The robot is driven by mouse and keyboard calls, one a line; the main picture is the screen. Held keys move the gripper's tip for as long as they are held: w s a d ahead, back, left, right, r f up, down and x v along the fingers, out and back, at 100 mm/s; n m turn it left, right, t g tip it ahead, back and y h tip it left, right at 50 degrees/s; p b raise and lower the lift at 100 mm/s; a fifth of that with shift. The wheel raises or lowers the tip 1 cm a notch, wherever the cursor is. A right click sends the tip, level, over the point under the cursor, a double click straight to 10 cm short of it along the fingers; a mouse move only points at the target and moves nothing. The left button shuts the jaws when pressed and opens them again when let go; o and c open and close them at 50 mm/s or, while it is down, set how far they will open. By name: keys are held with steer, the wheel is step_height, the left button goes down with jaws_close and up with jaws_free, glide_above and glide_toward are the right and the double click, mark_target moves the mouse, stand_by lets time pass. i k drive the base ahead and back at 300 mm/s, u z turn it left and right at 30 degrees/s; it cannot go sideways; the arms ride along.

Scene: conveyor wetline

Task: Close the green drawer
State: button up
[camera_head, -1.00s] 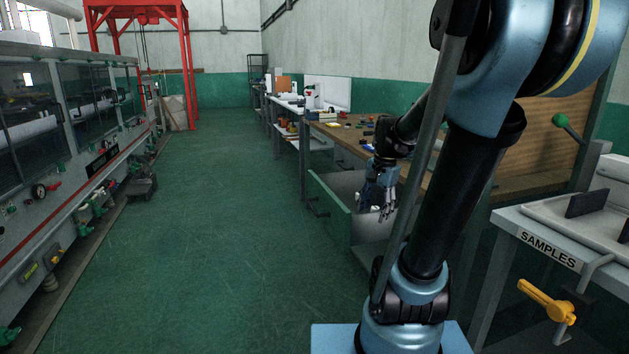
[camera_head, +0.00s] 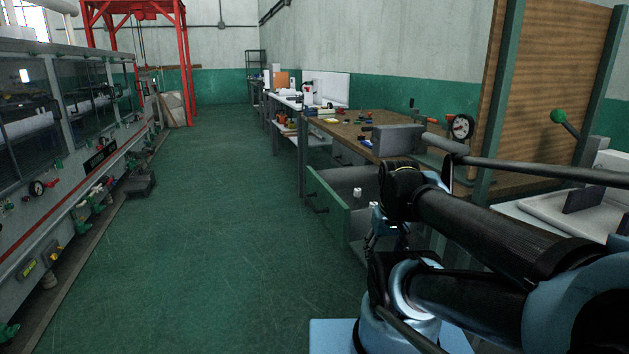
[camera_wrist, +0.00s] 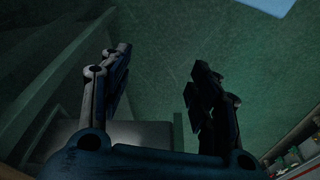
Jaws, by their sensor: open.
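The green drawer (camera_head: 329,208) stands pulled out from the wooden-topped workbench in the head view, its green front facing the aisle on the left. A dark handle (camera_head: 316,204) is on that front. A small white item (camera_head: 357,192) shows at the drawer's interior. My gripper (camera_head: 383,240) hangs at the near right side of the drawer, partly hidden by my arm; I cannot tell whether it touches the drawer. In the wrist view its two fingers (camera_wrist: 162,85) are spread apart with nothing between them, over green floor.
A white-topped table (camera_head: 520,209) stands at the right. A long grey machine (camera_head: 75,195) lines the left. The green floor (camera_head: 200,220) between is clear.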

mark_target(329, 191)
steer(key=z, duration=0.65)
steer(key=k, duration=1.65)
steer(key=u, duration=0.7)
steer(key=i, duration=1)
steer(key=z, duration=0.05)
